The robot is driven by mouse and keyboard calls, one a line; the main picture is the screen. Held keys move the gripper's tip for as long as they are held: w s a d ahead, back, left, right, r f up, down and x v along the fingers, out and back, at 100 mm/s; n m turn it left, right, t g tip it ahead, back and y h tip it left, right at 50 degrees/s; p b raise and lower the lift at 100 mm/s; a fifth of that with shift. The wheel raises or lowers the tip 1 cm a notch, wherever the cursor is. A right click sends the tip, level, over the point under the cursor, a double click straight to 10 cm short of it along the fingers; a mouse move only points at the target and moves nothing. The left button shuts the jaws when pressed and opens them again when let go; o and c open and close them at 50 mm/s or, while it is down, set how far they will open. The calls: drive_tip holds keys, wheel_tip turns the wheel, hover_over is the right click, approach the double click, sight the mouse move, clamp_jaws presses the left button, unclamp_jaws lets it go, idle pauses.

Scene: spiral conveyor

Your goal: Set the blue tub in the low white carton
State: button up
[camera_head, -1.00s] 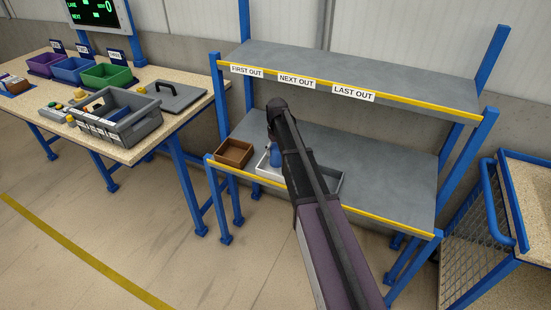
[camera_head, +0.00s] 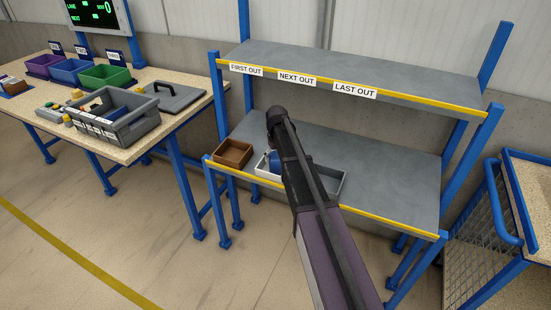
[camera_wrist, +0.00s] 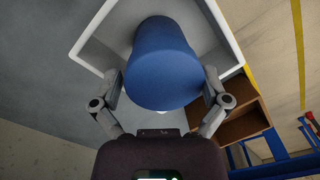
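The blue tub (camera_wrist: 163,65) fills the middle of the wrist view, within the walls of the low white carton (camera_wrist: 92,38). It looks tilted there. In the head view the tub (camera_head: 273,160) shows only in part, beside my dark arm, which hides the rest of it. The white carton (camera_head: 262,172) sits on the lower shelf, partly behind my arm. My gripper (camera_wrist: 162,82) has one finger on each side of the tub, spread apart, with what look like narrow gaps. Whether a finger touches the tub is hard to tell.
A brown box (camera_head: 234,153) stands just left of the carton. A grey tray (camera_head: 330,184) lies to its right. The upper shelf (camera_head: 350,70) hangs above the back part of the lower shelf (camera_head: 385,178), whose right side is clear. A grey crate (camera_head: 112,117) stands on the left bench.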

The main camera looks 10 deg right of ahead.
drive_tip(key=shift+r, duration=0.15)
idle(0.3)
wheel_tip(320, 180, up, 12)
drive_tip(key=p, duration=1.2)
idle(0.6)
drive_tip(key=s+m, duration=0.3)
drive_tip(key=s, duration=2.6)
drive_tip(key=shift+a, duration=0.3)
